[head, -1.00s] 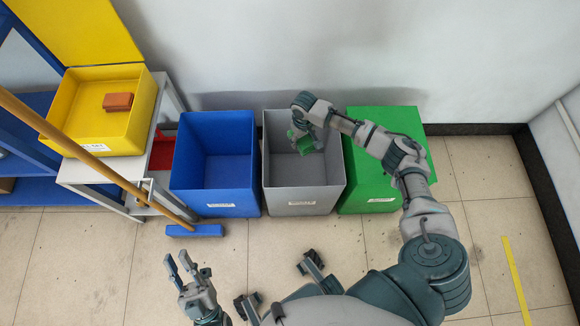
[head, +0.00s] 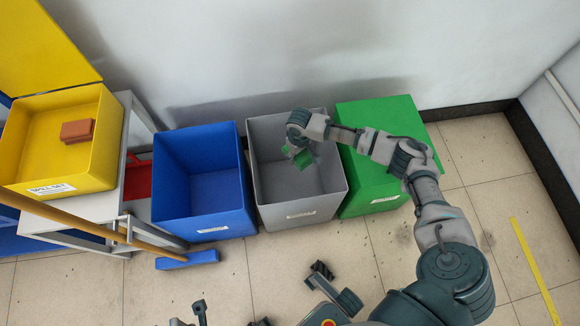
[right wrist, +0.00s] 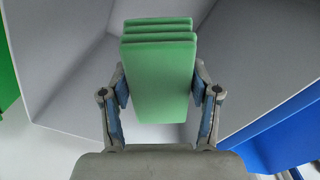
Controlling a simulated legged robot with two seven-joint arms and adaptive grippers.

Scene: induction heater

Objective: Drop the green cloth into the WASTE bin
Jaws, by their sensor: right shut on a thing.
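The green cloth (head: 302,159), a folded layered block, is in my right gripper (head: 294,150). In the right wrist view the cloth (right wrist: 160,75) sits between the two fingers of the right gripper (right wrist: 160,95), which press on its sides. In the head view the cloth and gripper are over the open grey bin (head: 331,199), seemingly within its mouth; the exact height is hard to tell. The grey bin's label is too small to read. Only the fingertips of my left gripper (head: 188,314) show at the bottom edge, apart and empty.
A blue open bin (head: 203,222) stands left of the grey one, a green closed-top box (head: 380,150) right. A yellow box (head: 60,172) with a brown block (head: 77,131) sits on a grey cart. A broom (head: 187,259) leans there. The floor at right is clear.

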